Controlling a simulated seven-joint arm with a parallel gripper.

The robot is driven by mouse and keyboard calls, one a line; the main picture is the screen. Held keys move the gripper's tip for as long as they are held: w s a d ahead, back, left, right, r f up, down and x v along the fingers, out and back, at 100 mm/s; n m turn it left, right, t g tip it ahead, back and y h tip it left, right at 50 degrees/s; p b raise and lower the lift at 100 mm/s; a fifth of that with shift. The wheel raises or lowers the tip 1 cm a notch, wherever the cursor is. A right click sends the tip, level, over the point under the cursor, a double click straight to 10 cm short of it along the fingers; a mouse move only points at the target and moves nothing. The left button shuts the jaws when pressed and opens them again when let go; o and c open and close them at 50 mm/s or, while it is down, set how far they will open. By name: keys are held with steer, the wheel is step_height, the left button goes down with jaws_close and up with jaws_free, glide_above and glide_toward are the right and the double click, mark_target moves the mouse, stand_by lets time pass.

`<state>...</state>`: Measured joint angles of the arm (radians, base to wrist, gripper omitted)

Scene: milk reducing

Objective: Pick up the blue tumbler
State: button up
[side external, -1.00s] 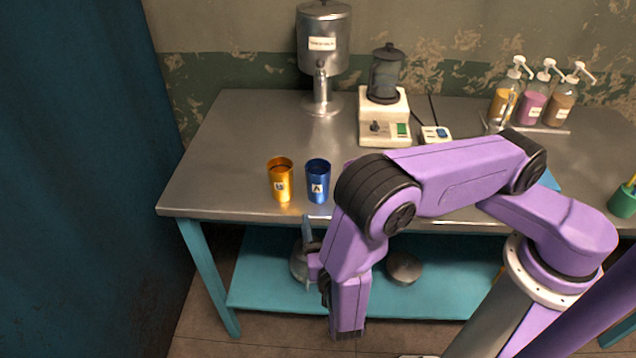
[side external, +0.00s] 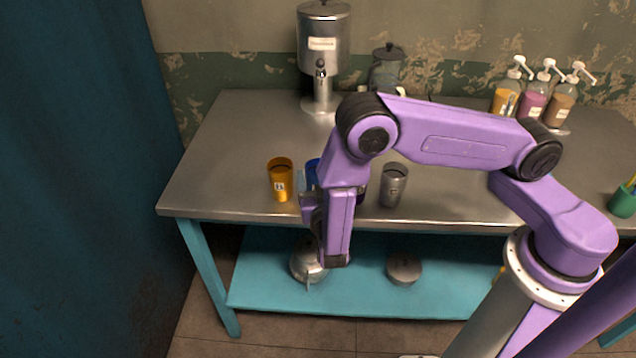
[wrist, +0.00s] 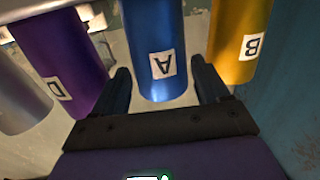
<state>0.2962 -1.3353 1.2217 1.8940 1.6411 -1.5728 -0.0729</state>
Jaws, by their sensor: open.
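The blue tumbler (side external: 312,172) stands upright near the front edge of the metal table, mostly hidden behind my arm in the side view. In the wrist view the blue tumbler (wrist: 153,40), labelled A, appears between my two fingertips. My gripper (wrist: 160,75) is open, with one finger on each side of the tumbler in the picture. I see no clear contact, and cannot tell how deep the tumbler sits between the fingers. In the side view one finger of my gripper (side external: 301,182) shows between the blue and orange tumblers.
An orange tumbler (side external: 281,180), labelled B, stands close beside the blue one. A purple tumbler labelled D (wrist: 62,55) and a silver tumbler (side external: 393,185) stand on the other side. A metal dispenser (side external: 323,50) and pump bottles (side external: 535,100) stand farther back.

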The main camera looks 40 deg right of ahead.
steer(key=x, duration=0.4)
steer(key=c, duration=0.7)
steer(key=shift+c, duration=0.2)
step_height(320, 180, up, 9)
steer(key=s+d+r+n+t+y, duration=0.2)
steer(key=s+d+r+n+y, duration=0.1)
steer(key=d+r, duration=0.5)
steer(key=shift+s+d+n+y, duration=0.3)
steer(key=shift+s+d+y, duration=0.45)
steer(key=shift+d+y, duration=0.2)
